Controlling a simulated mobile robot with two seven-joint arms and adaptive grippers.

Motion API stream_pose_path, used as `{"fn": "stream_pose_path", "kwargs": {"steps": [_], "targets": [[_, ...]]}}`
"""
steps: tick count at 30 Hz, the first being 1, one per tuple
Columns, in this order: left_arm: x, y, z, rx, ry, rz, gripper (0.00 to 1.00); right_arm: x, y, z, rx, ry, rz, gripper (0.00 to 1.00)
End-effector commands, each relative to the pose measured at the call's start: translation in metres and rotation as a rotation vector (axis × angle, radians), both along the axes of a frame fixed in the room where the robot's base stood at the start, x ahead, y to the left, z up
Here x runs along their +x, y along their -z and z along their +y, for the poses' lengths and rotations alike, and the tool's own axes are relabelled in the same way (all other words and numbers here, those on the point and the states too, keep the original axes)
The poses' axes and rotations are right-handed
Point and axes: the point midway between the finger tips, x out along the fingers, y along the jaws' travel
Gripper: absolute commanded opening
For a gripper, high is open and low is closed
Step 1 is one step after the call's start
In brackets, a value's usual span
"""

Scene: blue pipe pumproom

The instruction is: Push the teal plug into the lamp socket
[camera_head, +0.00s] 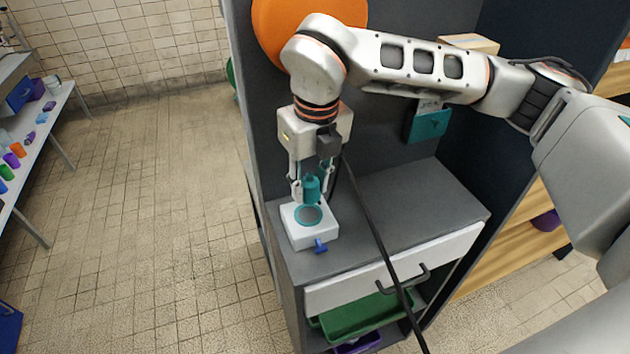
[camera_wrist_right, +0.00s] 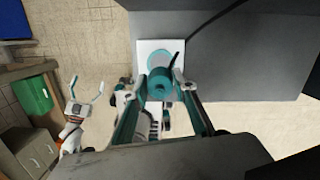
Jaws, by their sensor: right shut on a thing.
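The teal plug (camera_head: 311,190) is a short upright cylinder. My right gripper (camera_head: 311,188) is shut on it, above a white block with a teal disc on top, which looks like the lamp socket (camera_head: 302,232). In the right wrist view the plug (camera_wrist_right: 160,84) sits between the fingertips, its lower part over the near side of the disc (camera_wrist_right: 161,60). I cannot tell whether plug and disc touch. A black cord (camera_head: 372,225) runs down past the cabinet front. My left gripper (camera_wrist_right: 87,88) shows only in the right wrist view, its fingers spread and empty.
The block stands near the left front corner of a grey cabinet top (camera_head: 410,205), with a small blue piece (camera_head: 320,246) at its front. A teal box (camera_head: 428,125) is on the back panel. Below are a white drawer (camera_head: 345,291) and green tray (camera_head: 355,318).

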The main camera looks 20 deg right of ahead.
Motion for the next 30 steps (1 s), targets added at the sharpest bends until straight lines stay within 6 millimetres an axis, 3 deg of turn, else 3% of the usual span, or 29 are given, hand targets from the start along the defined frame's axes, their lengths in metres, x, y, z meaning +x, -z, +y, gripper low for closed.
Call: {"fn": "stream_pose_path", "kwargs": {"steps": [19, 30], "targets": [[0.001, -0.002, 0.005, 0.011, 0.007, -0.002, 0.83, 0.004, -0.003, 0.001, 0.003, 0.007, -0.011, 0.09], [-0.001, 0.0, 0.003, 0.008, 0.006, 0.0, 0.83, 0.002, 0.025, 0.001, 0.001, 0.005, -0.004, 0.09]]}}
